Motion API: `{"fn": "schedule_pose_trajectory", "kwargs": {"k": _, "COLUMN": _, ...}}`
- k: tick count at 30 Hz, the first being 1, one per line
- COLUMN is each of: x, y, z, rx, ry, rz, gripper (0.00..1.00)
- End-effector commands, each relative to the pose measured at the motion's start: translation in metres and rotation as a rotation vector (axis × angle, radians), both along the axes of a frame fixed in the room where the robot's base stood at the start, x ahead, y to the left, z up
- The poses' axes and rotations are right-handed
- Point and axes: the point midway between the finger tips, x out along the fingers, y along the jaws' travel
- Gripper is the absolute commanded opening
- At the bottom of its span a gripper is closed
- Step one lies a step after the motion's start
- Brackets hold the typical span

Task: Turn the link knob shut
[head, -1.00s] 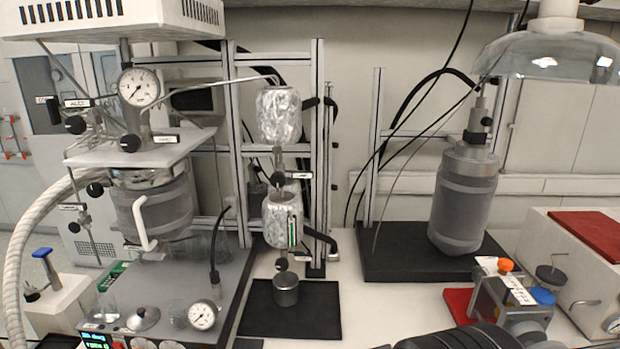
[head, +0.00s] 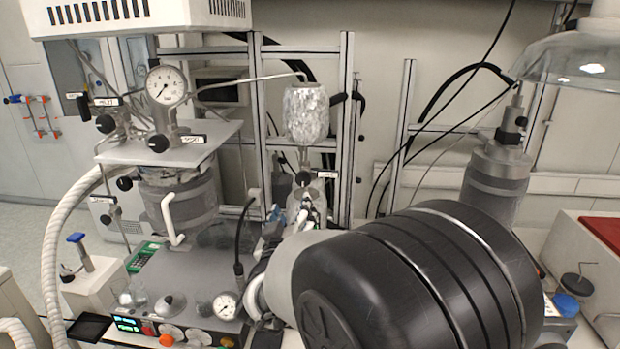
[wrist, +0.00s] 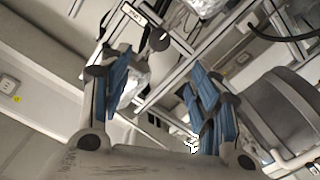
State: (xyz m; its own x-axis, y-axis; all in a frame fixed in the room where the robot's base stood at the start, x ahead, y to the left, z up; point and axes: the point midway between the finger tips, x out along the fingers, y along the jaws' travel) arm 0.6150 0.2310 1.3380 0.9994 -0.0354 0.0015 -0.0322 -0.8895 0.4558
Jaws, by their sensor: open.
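The black knob (head: 303,178) on the valve below the upper foil-wrapped vessel (head: 306,112) has a small white label beside it, too small to read surely; I take it for the link knob. In the wrist view the knob (wrist: 158,40) shows just beyond and between the fingertips, with its label to the upper left. My gripper (wrist: 155,67) is open, with blue finger pads on both sides and nothing held. In the head view my gripper (head: 300,208) is just below the knob, partly hidden by my arm. The lower foil-wrapped vessel is mostly hidden behind the gripper.
Metal frame posts (head: 346,130) stand close behind and right of the vessels. At left are the reactor (head: 180,200), a pressure gauge (head: 166,84) and a black hose (head: 240,235). Another grey vessel (head: 497,180) stands at right, partly behind my arm.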

Motion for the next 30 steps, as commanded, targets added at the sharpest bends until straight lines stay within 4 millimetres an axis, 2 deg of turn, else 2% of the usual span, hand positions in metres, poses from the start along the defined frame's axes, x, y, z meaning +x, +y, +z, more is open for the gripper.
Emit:
{"fn": "schedule_pose_trajectory", "kwargs": {"k": 19, "x": 0.132, "y": -0.006, "z": -0.001, "rx": 0.003, "ry": 0.0, "rz": -0.001, "gripper": 0.56}}
{"fn": "schedule_pose_trajectory", "kwargs": {"k": 24, "x": 0.155, "y": -0.007, "z": 0.0, "rx": 0.002, "ry": 0.0, "rz": 0.0, "gripper": 0.56}}
{"fn": "schedule_pose_trajectory", "kwargs": {"k": 30, "x": 0.166, "y": -0.007, "z": 0.0, "rx": 0.002, "ry": 0.0, "rz": 0.001, "gripper": 0.56}}
